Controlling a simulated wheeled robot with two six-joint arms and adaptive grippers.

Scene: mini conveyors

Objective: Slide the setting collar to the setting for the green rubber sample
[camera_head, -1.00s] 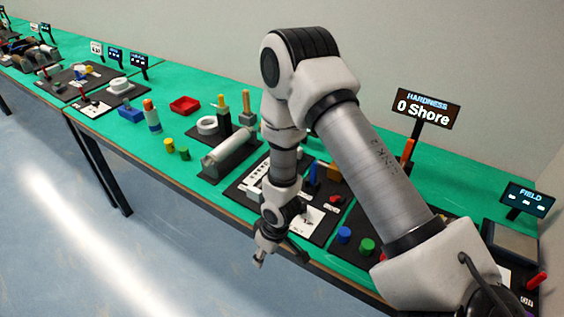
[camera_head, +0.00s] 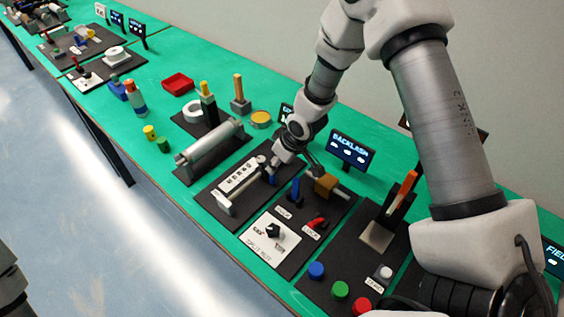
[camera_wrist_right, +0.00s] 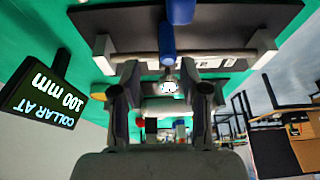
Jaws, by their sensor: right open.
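The blue setting collar (camera_head: 271,179) sits on a rail over a dark board with a white marked scale strip (camera_head: 240,177). In the right wrist view the collar (camera_wrist_right: 167,45) shows on the pale rail (camera_wrist_right: 205,54), just ahead of my right gripper (camera_wrist_right: 160,82). The gripper's fingers are apart, one toward each side of the collar, and I see no grip on it. In the head view my right gripper (camera_head: 277,168) is at the far end of the rail. A sign (camera_wrist_right: 43,98) reads "COLLAR AT 100 mm". A green round piece (camera_head: 340,289) lies on the front right board.
Blue (camera_head: 316,270) and red (camera_head: 361,305) round pieces flank the green one. A backlash display (camera_head: 351,151) and an orange-brown block (camera_head: 325,185) stand right of the rail. A grey cylinder (camera_head: 208,150) lies to its left. My right arm covers the back right.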

